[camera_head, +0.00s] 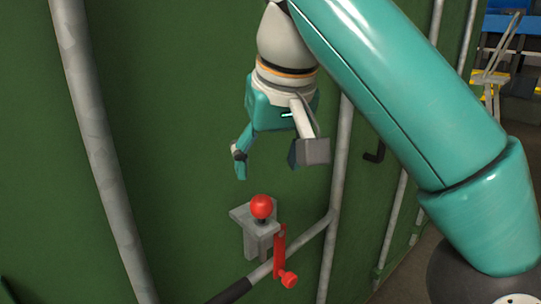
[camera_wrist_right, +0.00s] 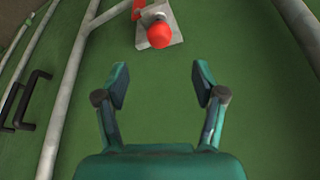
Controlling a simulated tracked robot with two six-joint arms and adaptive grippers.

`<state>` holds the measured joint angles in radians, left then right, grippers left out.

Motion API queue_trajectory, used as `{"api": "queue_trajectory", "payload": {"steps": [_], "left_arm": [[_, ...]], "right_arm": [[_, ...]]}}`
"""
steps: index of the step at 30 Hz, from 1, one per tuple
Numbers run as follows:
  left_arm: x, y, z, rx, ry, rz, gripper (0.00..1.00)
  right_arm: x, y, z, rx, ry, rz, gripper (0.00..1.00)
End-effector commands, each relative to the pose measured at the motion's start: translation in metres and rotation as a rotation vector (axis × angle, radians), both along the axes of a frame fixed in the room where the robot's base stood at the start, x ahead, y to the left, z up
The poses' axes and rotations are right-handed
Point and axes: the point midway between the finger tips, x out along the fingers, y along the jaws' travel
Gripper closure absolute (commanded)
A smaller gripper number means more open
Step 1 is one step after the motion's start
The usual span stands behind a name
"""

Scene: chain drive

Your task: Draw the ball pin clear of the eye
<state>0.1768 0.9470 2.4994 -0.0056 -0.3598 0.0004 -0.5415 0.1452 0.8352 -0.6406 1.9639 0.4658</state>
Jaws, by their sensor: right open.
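The ball pin (camera_head: 262,207) has a red ball head and stands upright in a grey bracket (camera_head: 240,215) on the green wall. The bracket's eye is hidden under the ball. In the right wrist view the red ball (camera_wrist_right: 160,35) shows beyond the fingertips, near the top middle, on the grey bracket plate (camera_wrist_right: 174,17). My right gripper (camera_head: 274,164) is open and empty, above the ball and apart from it. It also shows open in the right wrist view (camera_wrist_right: 161,88). My left gripper is in neither view.
A red lever (camera_head: 279,254) with a round knob hangs beside the bracket, near a slanted grey bar (camera_head: 305,239) with a black end. Grey vertical pipes (camera_head: 97,150) run up the green wall (camera_head: 180,120) on both sides. A black handle (camera_head: 375,153) sits at the right.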

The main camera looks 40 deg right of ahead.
Motion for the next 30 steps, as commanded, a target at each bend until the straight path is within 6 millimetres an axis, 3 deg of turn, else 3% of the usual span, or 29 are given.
{"api": "queue_trajectory", "payload": {"steps": [1, 3, 15, 21, 30], "left_arm": [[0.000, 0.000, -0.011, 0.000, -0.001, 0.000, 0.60], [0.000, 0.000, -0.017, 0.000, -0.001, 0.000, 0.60], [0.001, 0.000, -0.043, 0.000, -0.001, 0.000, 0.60], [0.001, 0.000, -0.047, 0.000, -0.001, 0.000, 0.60], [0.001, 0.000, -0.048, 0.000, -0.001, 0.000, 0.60]], "right_arm": [[0.003, -0.003, -0.015, -0.001, 0.003, -0.004, 0.31], [0.008, -0.005, -0.028, -0.001, 0.003, -0.005, 0.31], [0.034, -0.014, -0.094, 0.000, 0.003, -0.007, 0.31], [0.042, -0.016, -0.110, -0.001, 0.001, -0.006, 0.31], [0.043, -0.016, -0.113, 0.000, 0.000, -0.006, 0.31]]}}
